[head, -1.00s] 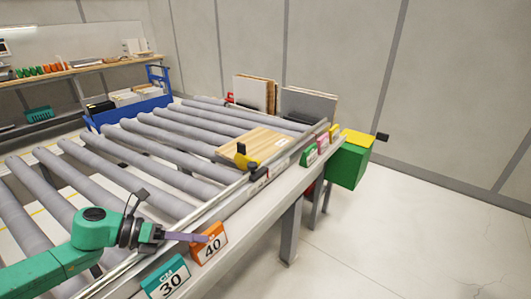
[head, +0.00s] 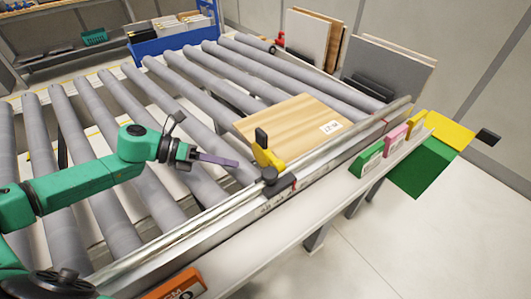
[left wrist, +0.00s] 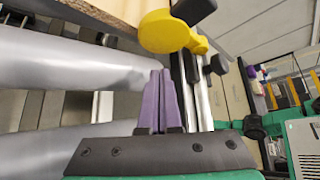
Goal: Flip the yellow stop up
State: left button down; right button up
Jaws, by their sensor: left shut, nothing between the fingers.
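The yellow stop (head: 267,157) has a black tip and sits on a dark clamp on the metal rail (head: 340,162), at the near corner of the wooden board (head: 295,123). Whether it touches the board is unclear. In the left wrist view the stop's rounded yellow end (left wrist: 166,31) is just beyond my fingertips, beside the board's edge. My left gripper (head: 236,163) has purple fingers, shut and empty, just left of the stop over the rollers, with a small gap. The fingers also show in the left wrist view (left wrist: 161,78). My right gripper is not in view.
Grey rollers (head: 130,130) fill the conveyor. Green, pink and yellow tags (head: 366,160) stand on the ledge right of the rail, and an orange sign (head: 175,284) is near the front. Panels (head: 388,70) lean at the back.

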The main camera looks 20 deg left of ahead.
aim_at(258, 175)
pick_arm(q)
jog(key=p+x, duration=0.1)
jog(key=x, duration=0.1)
jog(key=p+x, duration=0.1)
jog(key=x, duration=0.2)
jog(key=p+x, duration=0.1)
jog(key=x, duration=0.2)
jog(key=shift+s+d+r, duration=0.15)
jog(key=shift+s+d, duration=0.15)
jog(key=shift+d, duration=0.1)
jog(key=shift+w+d+f, duration=0.1)
jog(key=shift+d+f, duration=0.25)
jog(key=shift+d, duration=0.05)
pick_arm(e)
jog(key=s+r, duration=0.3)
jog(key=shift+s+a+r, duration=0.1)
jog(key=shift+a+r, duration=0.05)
pick_arm(q)
jog(key=shift+w+a, duration=0.1)
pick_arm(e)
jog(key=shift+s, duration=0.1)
